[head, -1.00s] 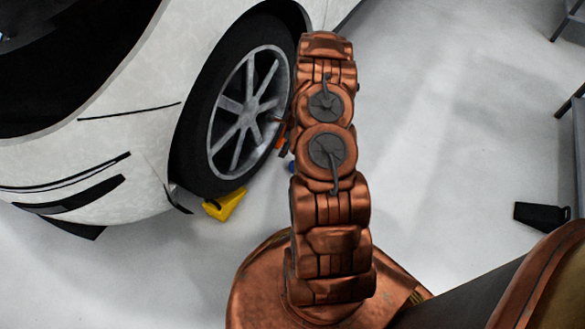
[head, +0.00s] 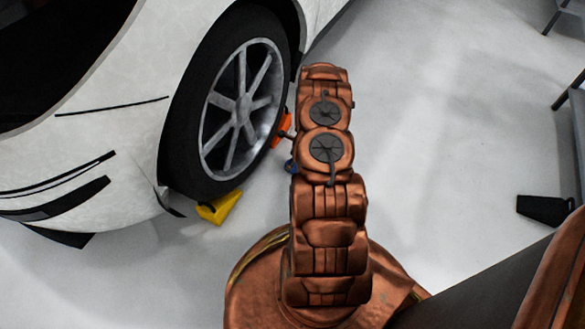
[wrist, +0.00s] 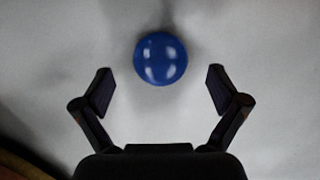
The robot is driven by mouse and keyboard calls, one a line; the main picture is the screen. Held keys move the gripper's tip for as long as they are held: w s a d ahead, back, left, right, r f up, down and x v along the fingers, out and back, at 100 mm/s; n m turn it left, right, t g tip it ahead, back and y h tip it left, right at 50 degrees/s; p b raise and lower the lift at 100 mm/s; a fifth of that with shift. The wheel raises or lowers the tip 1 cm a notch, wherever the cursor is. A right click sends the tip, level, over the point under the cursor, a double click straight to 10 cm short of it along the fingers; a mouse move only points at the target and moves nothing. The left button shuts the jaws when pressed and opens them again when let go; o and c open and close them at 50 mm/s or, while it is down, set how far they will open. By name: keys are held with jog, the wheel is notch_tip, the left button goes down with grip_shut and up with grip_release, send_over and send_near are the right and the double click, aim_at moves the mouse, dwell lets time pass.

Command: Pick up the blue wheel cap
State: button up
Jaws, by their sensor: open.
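The blue wheel cap (wrist: 160,58) is round and glossy and lies on the pale floor in the wrist view. In the head view only a small blue edge (head: 290,167) shows beside my arm, which hides the rest. My gripper (wrist: 160,88) is open and empty. Its two fingers stand wide apart, left and right of the cap's line. The cap sits roughly centred between them and a little beyond the fingertips, with no finger touching it.
A white car's wheel (head: 240,105) stands left of my arm, with a yellow chock (head: 219,207) at its tyre. An orange object (head: 282,128) is partly hidden between tyre and arm. A black block (head: 544,209) lies at the right. The floor between arm and block is clear.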

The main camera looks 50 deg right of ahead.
jog(key=b+x, duration=0.1)
jog(key=x, duration=0.2)
jog(key=shift+s+f, duration=0.1)
jog(key=c, duration=1.2)
jog(key=shift+r+p, duration=0.5)
jog(key=shift+r, duration=0.2)
jog(key=shift+c, duration=0.2)
notch_tip(320, 180, up, 3)
jog(key=shift+r+p, duration=0.1)
jog(key=shift+p, duration=0.85)
jog(key=s+p, duration=0.1)
jog(key=s, duration=0.4)
jog(key=s+p, duration=0.1)
jog(key=s, duration=0.4)
jog(key=s+d+p, duration=0.1)
jog(key=s, duration=0.5)
jog(key=shift+r, duration=0.3)
